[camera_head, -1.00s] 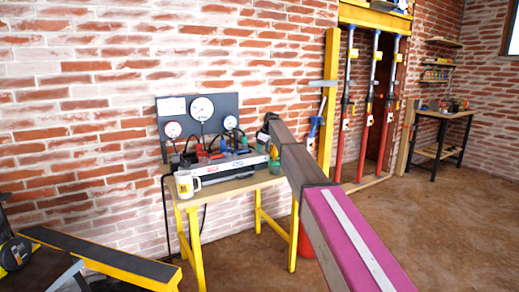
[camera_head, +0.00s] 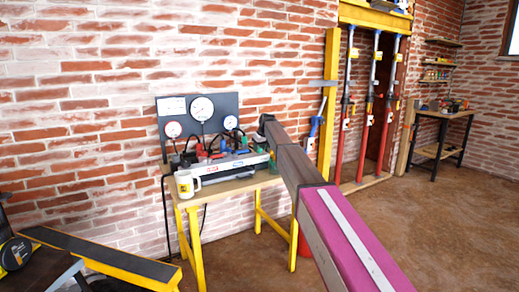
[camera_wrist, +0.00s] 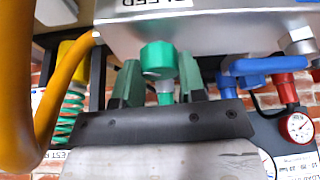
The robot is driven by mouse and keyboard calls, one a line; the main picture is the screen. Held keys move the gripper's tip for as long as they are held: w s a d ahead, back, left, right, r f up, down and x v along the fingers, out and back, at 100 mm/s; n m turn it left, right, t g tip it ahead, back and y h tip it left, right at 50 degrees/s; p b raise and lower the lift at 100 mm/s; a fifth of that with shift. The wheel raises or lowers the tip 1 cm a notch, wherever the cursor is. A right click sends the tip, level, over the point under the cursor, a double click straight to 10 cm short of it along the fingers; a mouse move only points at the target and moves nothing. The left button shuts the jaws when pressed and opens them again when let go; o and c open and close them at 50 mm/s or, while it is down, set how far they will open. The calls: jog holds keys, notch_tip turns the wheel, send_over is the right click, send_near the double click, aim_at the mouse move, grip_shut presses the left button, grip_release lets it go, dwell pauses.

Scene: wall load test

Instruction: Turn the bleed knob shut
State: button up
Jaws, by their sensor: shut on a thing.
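The green bleed knob (camera_wrist: 158,58) shows in the wrist view under a metal block (camera_wrist: 215,35) with an upside-down label reading BLEED. My gripper (camera_wrist: 160,70) has its two green-grey fingers on either side of the knob and is shut on it. A green stem shows between the fingers. No turn mark shows on the knob, so its angle is unclear. In the head view my arm reaches to the right end of the bench, and its far end hides the knob and the gripper.
A blue valve handle (camera_wrist: 255,66) and a red fitting (camera_wrist: 287,88) sit right of the knob, near a small gauge (camera_wrist: 300,127). A yellow hose (camera_wrist: 45,95) curves at left. A mug (camera_head: 186,184) stands on the bench (camera_head: 235,186) below the gauge panel (camera_head: 178,107).

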jog(key=m+h, duration=0.1)
jog(key=m, duration=0.1)
jog(key=m+h, duration=0.1)
jog(key=m, duration=0.2)
jog(key=shift+a+m+t, duration=0.1)
jog(key=shift+m+t, duration=0.2)
jog(key=shift+t, duration=0.1)
jog(key=m+h, duration=0.1)
jog(key=m, duration=0.3)
jog(key=shift+m+h, duration=0.3)
jog(key=shift+h, duration=0.1)
jog(key=o, duration=0.9)
jog(key=shift+s+r, duration=0.1)
jog(key=v, duration=1)
jog(key=shift+s+a+r, duration=0.15)
jog(key=shift+s+r, duration=0.05)
jog(key=shift+r, duration=0.05)
